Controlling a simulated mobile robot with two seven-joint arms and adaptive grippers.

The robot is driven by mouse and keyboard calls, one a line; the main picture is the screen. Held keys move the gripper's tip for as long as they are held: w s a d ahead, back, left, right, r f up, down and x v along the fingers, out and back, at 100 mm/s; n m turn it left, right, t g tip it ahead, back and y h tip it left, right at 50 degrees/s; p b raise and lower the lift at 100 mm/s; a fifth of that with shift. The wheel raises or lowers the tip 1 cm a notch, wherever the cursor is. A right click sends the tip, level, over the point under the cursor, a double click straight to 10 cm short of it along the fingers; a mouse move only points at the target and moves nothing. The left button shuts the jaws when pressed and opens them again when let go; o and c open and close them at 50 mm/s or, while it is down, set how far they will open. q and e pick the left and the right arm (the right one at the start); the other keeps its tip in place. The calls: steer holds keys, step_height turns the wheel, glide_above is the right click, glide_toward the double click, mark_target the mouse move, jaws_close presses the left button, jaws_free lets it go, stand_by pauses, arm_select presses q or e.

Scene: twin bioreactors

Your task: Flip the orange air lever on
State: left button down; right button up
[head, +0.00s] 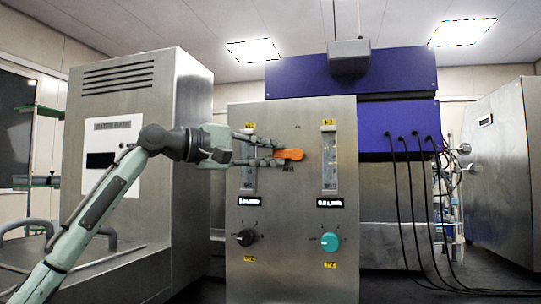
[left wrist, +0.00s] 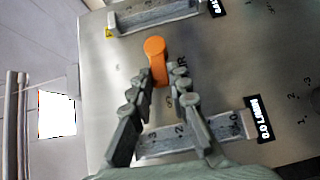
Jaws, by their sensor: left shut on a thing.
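The orange air lever (head: 291,154) is on the steel front panel, between two flow meters and just above the "AIR" lettering. It lies about level in the head view, its round end to the right. My left gripper (head: 278,153) reaches it from the left. In the left wrist view the lever (left wrist: 155,50) shows its round end beyond the fingertips, and its narrow part lies between the fingers of my left gripper (left wrist: 162,82), which is shut on it. The fingers hide part of the lever. My right gripper is in neither view.
The panel carries a left flow meter (head: 247,178), partly behind my gripper, and a right flow meter (head: 329,165). Below are a black knob (head: 245,238) and a teal knob (head: 329,242). Black cables (head: 408,190) hang at the right. A steel cabinet (head: 165,110) stands at the left.

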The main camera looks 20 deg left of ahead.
arm_select(q)
steer(key=r+m+g+y, duration=0.1)
steer(key=y, duration=0.1)
steer(key=d+r+m+y, duration=0.1)
steer(key=m, duration=0.1)
steer(key=r+m+g+y, duration=0.1)
steer(key=y, duration=0.1)
steer(key=shift+d+r+m+g+y, duration=0.3)
steer(key=shift+d+r+m, duration=0.05)
steer(key=shift+d+m, duration=0.05)
steer(key=d+m+y, duration=0.1)
steer(key=y, duration=0.1)
steer(key=d+r+m+y, duration=0.1)
steer(key=y, duration=0.1)
steer(key=shift+g, duration=0.3)
steer(key=shift+d+r+m+y, duration=0.15)
steer(key=shift+d+m+y, duration=0.7)
steer(key=shift+y, duration=0.55)
steer(key=c, duration=1.4)
jaws_free()
steer(key=shift+c, duration=0.2)
